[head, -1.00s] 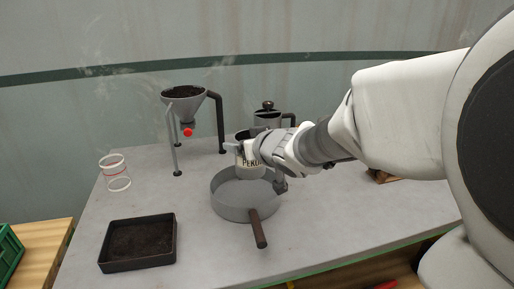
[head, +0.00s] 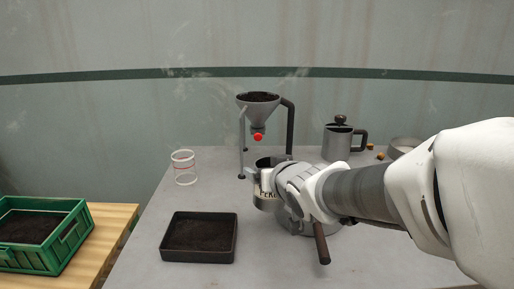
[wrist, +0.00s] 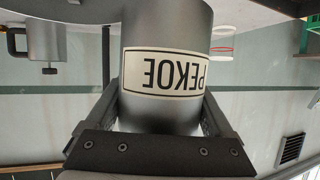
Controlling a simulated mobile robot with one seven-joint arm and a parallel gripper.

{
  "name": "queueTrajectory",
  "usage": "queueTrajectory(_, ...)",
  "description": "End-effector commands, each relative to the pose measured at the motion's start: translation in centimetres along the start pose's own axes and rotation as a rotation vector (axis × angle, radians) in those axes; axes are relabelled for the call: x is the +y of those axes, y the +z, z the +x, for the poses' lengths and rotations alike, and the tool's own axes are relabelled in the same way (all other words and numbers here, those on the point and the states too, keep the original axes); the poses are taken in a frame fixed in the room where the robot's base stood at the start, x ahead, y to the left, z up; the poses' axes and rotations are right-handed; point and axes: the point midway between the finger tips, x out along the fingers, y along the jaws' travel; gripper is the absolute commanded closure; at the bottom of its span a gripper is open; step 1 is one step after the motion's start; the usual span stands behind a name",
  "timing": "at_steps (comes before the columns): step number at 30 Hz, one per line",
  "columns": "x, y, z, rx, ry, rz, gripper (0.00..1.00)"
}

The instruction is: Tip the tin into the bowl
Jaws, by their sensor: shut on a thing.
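The grey tin (head: 264,202), with a white PEKOE label, is held by my gripper (head: 276,182) above the table and looks roughly upright. A light grey round bowl (head: 403,145) stands at the back right, partly hidden by my arm. The tin's contents are not clear.
A dark tray (head: 170,252) of dark material lies front left of the tin. A funnel on a stand (head: 258,108) with a red knob is behind. A clear cup (head: 184,170), a metal pot (head: 337,143) and a green crate (head: 62,250) stand around. Table is clear between tray and cup.

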Motion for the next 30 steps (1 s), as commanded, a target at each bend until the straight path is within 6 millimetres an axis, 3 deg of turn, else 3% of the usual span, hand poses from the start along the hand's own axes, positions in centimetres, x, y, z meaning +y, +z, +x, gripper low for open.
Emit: queueTrajectory(30,1.6,-0.4,0.2,-0.063,-0.084,0.206,0.75)
